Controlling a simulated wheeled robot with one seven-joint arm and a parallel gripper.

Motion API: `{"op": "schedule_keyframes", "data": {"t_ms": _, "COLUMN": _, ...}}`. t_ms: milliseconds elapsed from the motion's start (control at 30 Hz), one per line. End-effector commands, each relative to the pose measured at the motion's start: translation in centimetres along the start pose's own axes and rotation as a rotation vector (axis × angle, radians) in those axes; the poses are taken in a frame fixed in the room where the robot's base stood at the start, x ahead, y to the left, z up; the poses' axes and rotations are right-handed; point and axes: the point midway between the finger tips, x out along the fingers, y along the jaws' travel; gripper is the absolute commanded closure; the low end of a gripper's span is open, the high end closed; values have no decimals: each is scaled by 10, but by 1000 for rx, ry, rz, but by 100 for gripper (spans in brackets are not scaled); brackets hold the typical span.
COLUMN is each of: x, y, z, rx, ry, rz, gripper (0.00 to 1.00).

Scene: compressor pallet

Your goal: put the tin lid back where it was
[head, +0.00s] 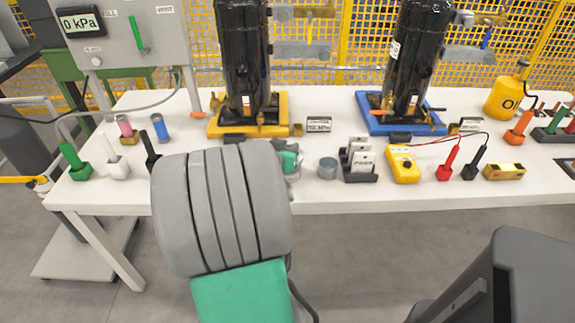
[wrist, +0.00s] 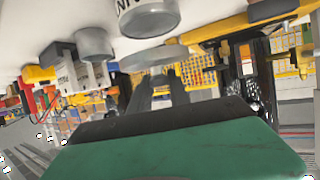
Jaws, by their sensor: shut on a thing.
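In the wrist view, which sees the bench upside down, my gripper (wrist: 161,78) is shut on a flat grey round lid (wrist: 153,57). A tin (wrist: 148,18) with a white, partly readable label and a grey round end stands on the bench beyond the lid. The lid appears close to the tin's grey end but apart from it.
A grey-blue cylinder (head: 327,168) stands right of my arm, with a card rack (head: 360,162) and a yellow multimeter (head: 403,164) further right. Black compressors on a yellow base (head: 280,127) and a blue base (head: 375,126) stand behind. The bench's front edge is near.

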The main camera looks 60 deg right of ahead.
Motion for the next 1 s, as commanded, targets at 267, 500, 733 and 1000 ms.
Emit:
{"op": "schedule_keyframes", "data": {"t_ms": 267, "x": 25, "y": -4, "z": 36, "rx": 0, "ry": 1, "rz": -1, "gripper": 100}}
{"op": "schedule_keyframes", "data": {"t_ms": 500, "x": 24, "y": -5, "z": 34, "rx": 1, "ry": 1, "rz": -2, "gripper": 100}}
{"op": "schedule_keyframes", "data": {"t_ms": 733, "x": 24, "y": -4, "z": 35, "rx": 0, "ry": 1, "rz": -2, "gripper": 67}}
{"op": "schedule_keyframes", "data": {"t_ms": 1000, "x": 24, "y": -4, "z": 35, "rx": 0, "ry": 1, "rz": -2, "gripper": 55}}
